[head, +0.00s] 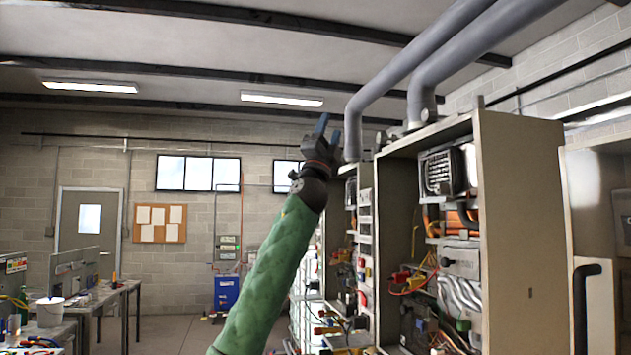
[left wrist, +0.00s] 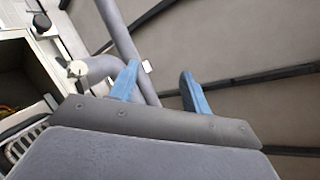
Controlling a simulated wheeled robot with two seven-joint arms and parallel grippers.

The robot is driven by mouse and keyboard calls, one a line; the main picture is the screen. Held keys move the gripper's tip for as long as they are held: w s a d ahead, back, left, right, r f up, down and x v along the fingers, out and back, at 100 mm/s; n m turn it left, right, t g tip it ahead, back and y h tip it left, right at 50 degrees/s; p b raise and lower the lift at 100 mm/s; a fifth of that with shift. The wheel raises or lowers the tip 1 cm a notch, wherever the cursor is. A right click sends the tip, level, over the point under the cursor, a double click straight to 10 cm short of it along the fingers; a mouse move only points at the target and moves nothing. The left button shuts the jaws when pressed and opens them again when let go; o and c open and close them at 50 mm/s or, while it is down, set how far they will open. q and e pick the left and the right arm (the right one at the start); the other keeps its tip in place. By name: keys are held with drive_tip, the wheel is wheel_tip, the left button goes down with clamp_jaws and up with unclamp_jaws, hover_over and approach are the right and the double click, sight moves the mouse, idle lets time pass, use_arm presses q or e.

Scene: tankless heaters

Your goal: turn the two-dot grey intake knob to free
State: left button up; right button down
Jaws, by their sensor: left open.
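My left gripper (head: 329,129) is raised high, near the grey pipes left of the heater cabinets. It is open, with its blue fingers apart and nothing between them. In the left wrist view the open fingers (left wrist: 160,74) point at the ceiling, with a grey pipe behind them. Small knob-like parts show by the pipe bottoms: a pale one (left wrist: 77,69) and a dark grey one (left wrist: 40,23) in the left wrist view, both left of the fingers and apart from them. I cannot make out any dots, so I cannot tell which is the two-dot intake knob.
Open heater cabinets (head: 497,215) with wires and hoses stand on the right. Two thick grey pipes (head: 400,72) rise from their top to the ceiling. Workbenches (head: 112,290) stand far left, and a blue cabinet (head: 227,292) is at the back. The air left of my arm is free.

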use_arm(q)
drive_tip(key=w+a+f+n+t+y, duration=0.1)
drive_tip(key=w+a+f+n+y, duration=0.3)
drive_tip(key=w+f+n+y, duration=0.4)
wheel_tip(320, 180, down, 3)
drive_tip(key=n+y, duration=0.3)
drive_tip(key=shift+w+a, duration=0.15)
drive_tip(key=shift+w, duration=0.2)
